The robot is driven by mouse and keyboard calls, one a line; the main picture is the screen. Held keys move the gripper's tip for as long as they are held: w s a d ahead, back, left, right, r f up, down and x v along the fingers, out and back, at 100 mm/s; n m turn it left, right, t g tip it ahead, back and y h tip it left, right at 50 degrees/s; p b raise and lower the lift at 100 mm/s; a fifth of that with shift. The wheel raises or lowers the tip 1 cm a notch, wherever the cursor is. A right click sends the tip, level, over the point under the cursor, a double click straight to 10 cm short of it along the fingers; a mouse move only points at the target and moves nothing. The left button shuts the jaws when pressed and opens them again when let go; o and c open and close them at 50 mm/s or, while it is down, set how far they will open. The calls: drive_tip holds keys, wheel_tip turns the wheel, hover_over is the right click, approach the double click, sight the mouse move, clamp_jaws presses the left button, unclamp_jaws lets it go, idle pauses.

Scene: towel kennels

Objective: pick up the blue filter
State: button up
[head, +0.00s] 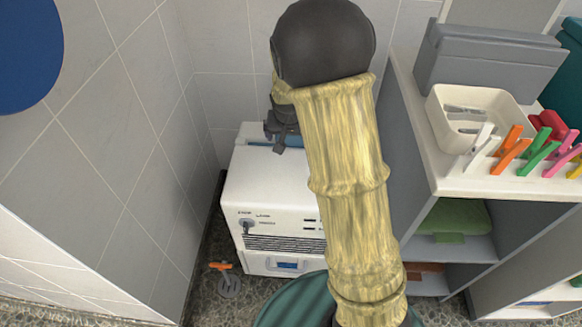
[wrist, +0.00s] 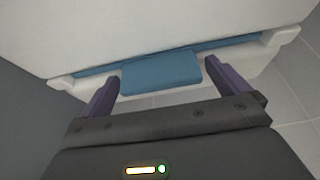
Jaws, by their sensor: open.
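The blue filter (wrist: 160,74) shows in the wrist view as a blue tab with a thin blue strip running along a white slot. A small part of blue also shows on top of the white machine (head: 270,205) in the head view, mostly hidden by my arm. My gripper (wrist: 160,82) is open, with one dark finger on each side of the tab. The tab lies between the fingers, with a gap visible on both sides. My gripper (head: 281,140) is over the top of the machine in the head view.
A grey shelf unit (head: 455,185) stands close on the right, holding a cream tray (head: 440,105), several coloured clothes pegs and a grey box (head: 490,60). A tiled wall (head: 120,130) is close on the left.

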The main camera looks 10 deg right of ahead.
idle(0.5)
drive_tip(key=c, duration=1.2)
drive_tip(key=shift+c, duration=0.2)
drive_tip(key=shift+r, duration=0.1)
wheel_tip(320, 180, up, 28)
drive_tip(key=p, duration=1.2)
drive_tip(key=shift+p, duration=0.3)
